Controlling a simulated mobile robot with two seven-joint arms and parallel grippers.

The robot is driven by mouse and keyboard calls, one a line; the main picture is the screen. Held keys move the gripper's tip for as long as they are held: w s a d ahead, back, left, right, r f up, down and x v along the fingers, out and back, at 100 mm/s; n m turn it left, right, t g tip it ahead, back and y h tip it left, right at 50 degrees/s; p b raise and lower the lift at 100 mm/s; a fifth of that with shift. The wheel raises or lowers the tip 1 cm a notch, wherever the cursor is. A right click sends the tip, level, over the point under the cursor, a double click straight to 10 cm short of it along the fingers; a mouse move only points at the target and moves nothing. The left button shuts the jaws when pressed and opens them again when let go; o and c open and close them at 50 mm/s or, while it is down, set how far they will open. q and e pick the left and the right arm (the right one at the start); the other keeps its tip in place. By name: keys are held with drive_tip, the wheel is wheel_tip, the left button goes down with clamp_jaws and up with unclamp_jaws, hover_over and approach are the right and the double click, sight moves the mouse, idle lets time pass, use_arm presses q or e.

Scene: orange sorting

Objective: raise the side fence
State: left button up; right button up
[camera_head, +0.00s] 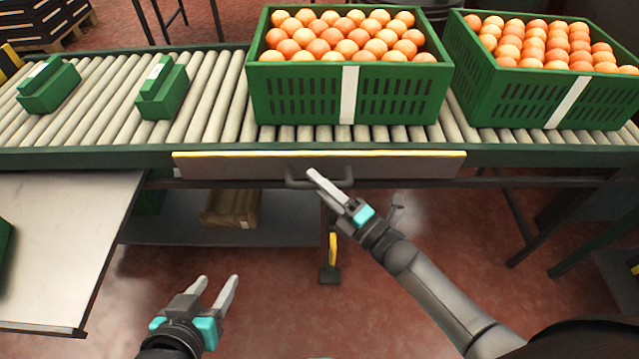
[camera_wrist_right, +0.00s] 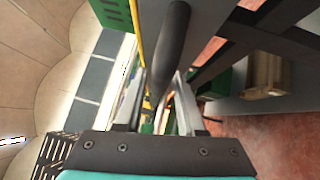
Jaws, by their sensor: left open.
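The side fence (camera_head: 410,168) is a long grey panel with a yellow top edge along the front of the roller conveyor. It sits low, with its top edge below the crates. A dark bar handle (camera_head: 298,182) is on its lower front. My right gripper (camera_head: 313,174) is at this handle. In the right wrist view the handle (camera_wrist_right: 172,45) runs between the two fingers (camera_wrist_right: 160,85), which stand apart with gaps beside the bar. My left gripper (camera_head: 218,283) is open and empty, low in front of the conveyor, away from the fence.
Two green crates full of oranges (camera_head: 290,95) (camera_head: 500,100) stand on the rollers (camera_head: 220,85) behind the fence. Two small green blocks (camera_head: 50,88) (camera_head: 163,90) are at the left. A pale table (camera_head: 70,230) is at left. A wooden box (camera_head: 230,208) sits on a low shelf.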

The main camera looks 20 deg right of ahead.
clamp_jaws()
idle(1.1)
